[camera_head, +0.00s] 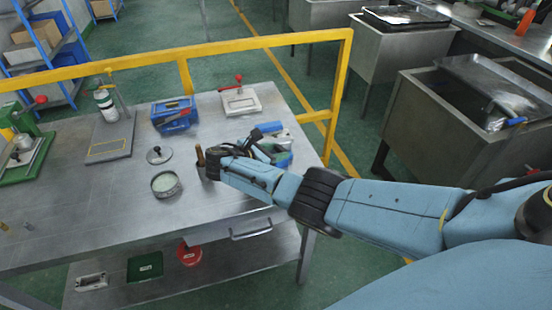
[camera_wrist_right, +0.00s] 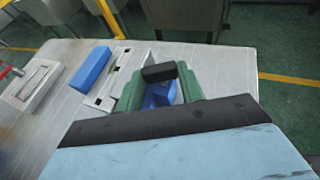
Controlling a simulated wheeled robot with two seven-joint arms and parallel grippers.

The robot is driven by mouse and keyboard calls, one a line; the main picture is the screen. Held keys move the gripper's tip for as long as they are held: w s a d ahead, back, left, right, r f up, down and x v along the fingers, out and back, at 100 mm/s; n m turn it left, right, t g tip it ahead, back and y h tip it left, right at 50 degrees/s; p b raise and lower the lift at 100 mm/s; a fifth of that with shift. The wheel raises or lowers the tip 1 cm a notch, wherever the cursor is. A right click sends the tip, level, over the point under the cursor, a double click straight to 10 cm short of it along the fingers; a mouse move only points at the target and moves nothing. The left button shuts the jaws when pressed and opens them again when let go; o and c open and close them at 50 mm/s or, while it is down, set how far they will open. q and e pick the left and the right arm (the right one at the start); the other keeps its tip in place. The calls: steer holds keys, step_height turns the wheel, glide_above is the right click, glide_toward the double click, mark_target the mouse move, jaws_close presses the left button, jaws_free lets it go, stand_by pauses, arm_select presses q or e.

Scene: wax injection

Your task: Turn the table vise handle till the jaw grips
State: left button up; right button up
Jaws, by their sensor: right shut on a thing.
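I cannot tell how far the jaw is closed. My left gripper is out of view.
A blue box (camera_head: 174,115), a round tin (camera_head: 166,184) and a red-handled white mould (camera_head: 240,102) stand on the table (camera_head: 110,215). A yellow rail (camera_head: 250,44) runs along its back.

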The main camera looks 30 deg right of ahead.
steer(key=shift+o, duration=0.2)
steer(key=shift+w+r+m+g+b, duration=0.1)
steer(key=shift+w+m+g+b, duration=0.05)
steer(key=shift+m+g+b, duration=0.3)
steer(key=o, duration=0.7)
steer(key=shift+o, duration=1.3)
steer(key=shift+r, duration=0.1)
steer(key=shift+r, duration=0.1)
